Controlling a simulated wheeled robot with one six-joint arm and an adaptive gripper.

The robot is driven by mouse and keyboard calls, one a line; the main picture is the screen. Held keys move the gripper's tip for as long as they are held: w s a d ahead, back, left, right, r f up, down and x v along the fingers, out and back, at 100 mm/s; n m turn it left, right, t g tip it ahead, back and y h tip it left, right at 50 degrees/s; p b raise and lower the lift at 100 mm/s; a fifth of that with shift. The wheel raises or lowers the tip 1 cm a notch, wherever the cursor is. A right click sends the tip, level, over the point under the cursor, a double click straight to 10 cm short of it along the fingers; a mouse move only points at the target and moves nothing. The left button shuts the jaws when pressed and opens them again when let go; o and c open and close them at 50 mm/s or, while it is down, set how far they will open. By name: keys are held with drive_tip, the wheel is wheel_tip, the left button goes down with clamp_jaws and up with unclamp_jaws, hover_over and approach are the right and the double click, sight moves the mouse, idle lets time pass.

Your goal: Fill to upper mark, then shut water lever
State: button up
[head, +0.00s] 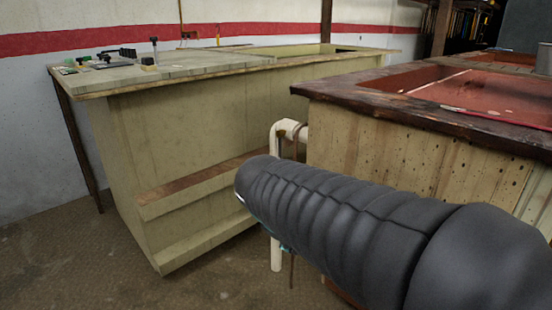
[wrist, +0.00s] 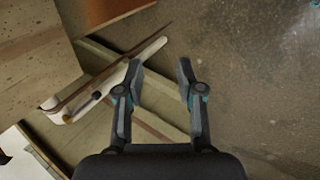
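A wooden tank (head: 400,145) with a dark brown rim stands at the right in the head view. Its inside is reddish with a pale line along it; I cannot tell the water level or an upper mark. A white pipe (head: 276,175) runs down beside the tank, partly behind my arm. It also shows in the wrist view (wrist: 145,53), left of my gripper. A thin brown strip lies along it with a dark knob; I cannot tell if this is the water lever. My gripper (wrist: 160,75) is open and empty, its left finger overlapping the pipe in view.
A pale green wooden bench (head: 190,125) with a low ledge stands at the left, with small tools (head: 108,58) on top. A red rod (head: 495,117) lies on the tank's rim, and a grey bucket (head: 544,60) is at the far right. Bare floor (head: 215,280) lies in front.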

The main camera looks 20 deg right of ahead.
drive_tip(key=w+d+n+h+b, duration=0.2)
drive_tip(key=w+d+n+h, duration=0.25)
drive_tip(key=w, duration=0.55)
drive_tip(key=n+t+h+b, duration=0.4)
drive_tip(key=n+t+h, duration=0.15)
drive_tip(key=n, duration=0.75)
approach(279, 154)
drive_tip(key=x, duration=1)
drive_tip(key=shift+w+d, duration=0.2)
drive_tip(key=shift+c, duration=0.2)
clamp_jaws()
